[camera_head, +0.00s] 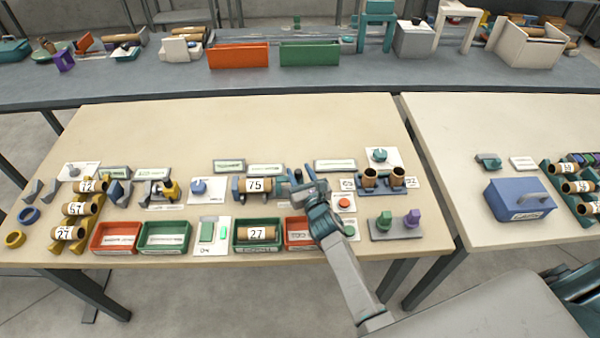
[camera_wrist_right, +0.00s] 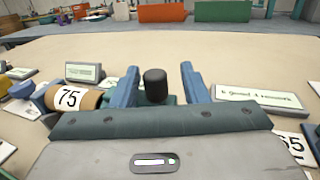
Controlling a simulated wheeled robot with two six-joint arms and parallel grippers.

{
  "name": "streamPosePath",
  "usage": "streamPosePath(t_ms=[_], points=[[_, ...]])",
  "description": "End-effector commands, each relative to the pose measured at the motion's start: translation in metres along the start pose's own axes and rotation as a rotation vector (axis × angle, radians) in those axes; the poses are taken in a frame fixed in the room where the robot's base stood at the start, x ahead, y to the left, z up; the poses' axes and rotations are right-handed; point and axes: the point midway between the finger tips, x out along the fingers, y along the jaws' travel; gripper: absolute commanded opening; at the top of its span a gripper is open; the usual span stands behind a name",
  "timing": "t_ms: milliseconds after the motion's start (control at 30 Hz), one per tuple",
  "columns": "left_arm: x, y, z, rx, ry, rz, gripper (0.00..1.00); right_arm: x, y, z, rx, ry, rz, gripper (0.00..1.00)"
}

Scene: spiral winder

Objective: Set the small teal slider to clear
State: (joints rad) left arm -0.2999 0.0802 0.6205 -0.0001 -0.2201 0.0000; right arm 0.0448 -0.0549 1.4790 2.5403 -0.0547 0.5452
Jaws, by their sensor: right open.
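My right gripper (camera_head: 299,188) reaches in over the near table's back half, its fingers pointing away. In the right wrist view the two blue fingers (camera_wrist_right: 159,88) are open, one on each side of an upright black knob (camera_wrist_right: 155,84). Teal shows low behind the knob (camera_wrist_right: 171,99), which looks like the small teal slider's body; the gripper's front edge hides its lower part. I cannot tell whether the fingers touch the knob, or where the slider is set. In the head view my gripper mostly covers this spot. My left gripper is not in view.
A roll marked 75 (camera_head: 258,185) lies on a stand just left of my right gripper. A red button (camera_head: 344,202) and a stand with two upright rolls (camera_head: 382,185) are to its right. Red (camera_head: 115,238) and green bins (camera_head: 164,236) line the front. The table's back strip is clear.

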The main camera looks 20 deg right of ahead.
Motion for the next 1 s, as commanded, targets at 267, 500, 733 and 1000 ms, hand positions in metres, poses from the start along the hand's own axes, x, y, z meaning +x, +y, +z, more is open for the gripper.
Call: streamPosePath(t_ms=[267,500,733,1000], points=[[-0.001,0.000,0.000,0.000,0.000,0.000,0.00,-0.048,-0.001,-0.001,0.000,0.002,-0.001,0.41],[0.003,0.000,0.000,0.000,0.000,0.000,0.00,-0.089,-0.002,-0.002,0.000,0.001,-0.001,0.41],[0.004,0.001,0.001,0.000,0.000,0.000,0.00,-0.105,-0.002,-0.001,0.000,0.000,-0.001,0.41],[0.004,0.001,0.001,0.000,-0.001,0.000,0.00,-0.106,-0.002,0.000,0.001,0.000,-0.001,0.41]])
